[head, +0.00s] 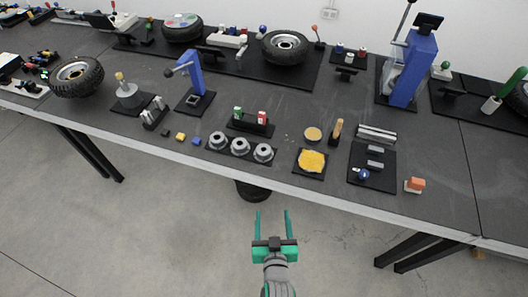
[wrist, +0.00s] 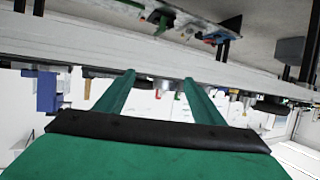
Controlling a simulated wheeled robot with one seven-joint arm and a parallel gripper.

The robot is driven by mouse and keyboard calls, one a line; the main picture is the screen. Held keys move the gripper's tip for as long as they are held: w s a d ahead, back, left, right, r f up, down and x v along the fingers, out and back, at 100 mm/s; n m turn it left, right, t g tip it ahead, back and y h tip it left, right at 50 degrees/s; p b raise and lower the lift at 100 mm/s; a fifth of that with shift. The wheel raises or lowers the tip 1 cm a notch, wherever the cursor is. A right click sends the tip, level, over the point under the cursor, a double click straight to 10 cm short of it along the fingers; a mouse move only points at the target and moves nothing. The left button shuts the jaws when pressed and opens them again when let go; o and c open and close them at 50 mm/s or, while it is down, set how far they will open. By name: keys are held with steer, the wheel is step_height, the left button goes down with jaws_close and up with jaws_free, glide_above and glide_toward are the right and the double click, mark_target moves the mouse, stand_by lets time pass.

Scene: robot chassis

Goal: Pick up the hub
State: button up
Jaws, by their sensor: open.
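Three round grey metal hubs stand in a row on a black tray near the front edge of the table in the head view: a left hub (head: 217,140), a middle hub (head: 240,147) and a right hub (head: 263,153). Which one the task means cannot be told. My gripper (head: 272,213) is open and empty, in front of the table edge and apart from the hubs. In the wrist view my gripper (wrist: 157,80) shows two green fingers spread apart with nothing between them. The scene there appears upside down, and I cannot pick out the hubs clearly.
Behind the hubs is a black holder (head: 251,123) with green and red items. To the right lie a yellow-topped black plate (head: 311,161) and a wooden brush-like piece (head: 336,131). Small yellow (head: 181,137) and blue (head: 196,142) blocks lie left. The floor before the table is clear.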

steer(key=w+r+y, duration=0.1)
steer(key=w+r, duration=0.2)
steer(key=w, duration=0.7)
steer(key=n+y, duration=0.1)
steer(key=n, duration=0.1)
glide_toward(263, 150)
steer(key=shift+w+r+y, duration=0.1)
steer(key=shift+w+y, duration=0.05)
steer(key=shift+w, duration=0.45)
steer(key=shift+w+r+y, duration=0.15)
steer(key=shift+w, duration=0.5)
steer(key=shift+f+x, duration=0.15)
steer(key=shift+x, duration=1.4)
steer(key=shift+f+x, duration=0.1)
steer(key=shift+x, duration=1.5)
steer(key=shift+s, duration=0.1)
steer(key=c, duration=1.4)
steer(key=shift+r, duration=0.1)
